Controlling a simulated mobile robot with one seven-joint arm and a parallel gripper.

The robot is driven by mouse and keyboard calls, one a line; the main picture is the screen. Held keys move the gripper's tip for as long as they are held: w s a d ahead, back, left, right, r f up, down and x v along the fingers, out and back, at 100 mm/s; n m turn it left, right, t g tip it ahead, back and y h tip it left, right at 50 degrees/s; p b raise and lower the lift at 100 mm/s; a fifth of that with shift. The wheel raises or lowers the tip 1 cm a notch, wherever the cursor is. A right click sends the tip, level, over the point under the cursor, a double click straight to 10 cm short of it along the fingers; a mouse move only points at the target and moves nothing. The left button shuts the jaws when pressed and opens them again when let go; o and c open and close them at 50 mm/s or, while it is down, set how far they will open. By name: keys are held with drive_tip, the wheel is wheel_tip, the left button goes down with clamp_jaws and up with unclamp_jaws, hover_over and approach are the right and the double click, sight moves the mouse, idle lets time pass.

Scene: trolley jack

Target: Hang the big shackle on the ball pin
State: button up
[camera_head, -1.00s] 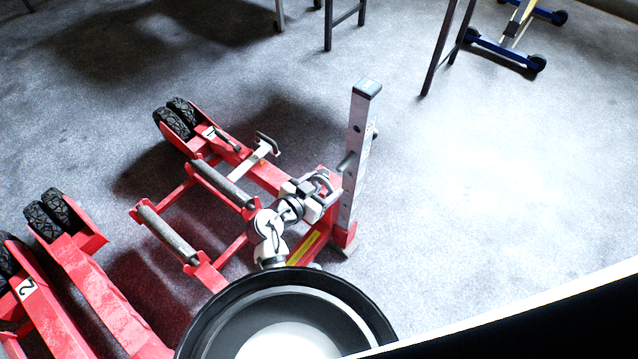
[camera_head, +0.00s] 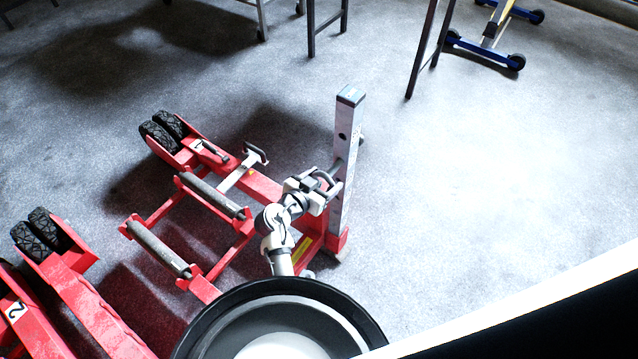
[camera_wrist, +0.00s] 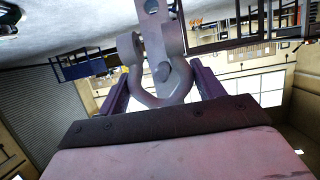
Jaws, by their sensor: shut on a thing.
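My gripper (camera_head: 322,191) is beside the upright post (camera_head: 347,125) of the red trolley jack (camera_head: 262,188), and is shut on the big shackle (camera_head: 324,176). In the wrist view the grey shackle (camera_wrist: 157,98) sits between the two fingers (camera_wrist: 160,86), its rounded bow towards the gripper. The ball pin (camera_wrist: 163,72) shows within the shackle's opening, in front of the post (camera_wrist: 158,30). I cannot tell whether the shackle is around the pin or only in line with it. In the head view the pin is mostly hidden by shackle and gripper.
The jack's rollers (camera_head: 160,248) and black wheels (camera_head: 163,130) lie left of my arm. A second red jack (camera_head: 85,290) stands at the lower left. Dark table legs (camera_head: 425,50) stand at the back. The floor right of the post is clear.

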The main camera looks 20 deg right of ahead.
drive_tip(key=shift+w+d+p, duration=0.25)
drive_tip(key=shift+w+d, duration=0.45)
drive_tip(key=shift+d, duration=0.25)
drive_tip(key=shift+w+d+p, duration=0.25)
drive_tip(key=shift+w+d, duration=0.45)
drive_tip(key=shift+d, duration=0.2)
drive_tip(key=shift+w+d+f+b, duration=0.25)
drive_tip(key=shift+d+b, duration=0.1)
drive_tip(key=shift+b, duration=0.15)
drive_tip(key=shift+w+d+f+b, duration=0.1)
drive_tip(key=shift+w+d+b, duration=0.1)
drive_tip(key=shift+b, duration=0.2)
drive_tip(key=o, duration=1.4)
drive_tip(key=shift+c, duration=0.2)
drive_tip(key=b+v, duration=0.3)
drive_tip(key=v, duration=1.1)
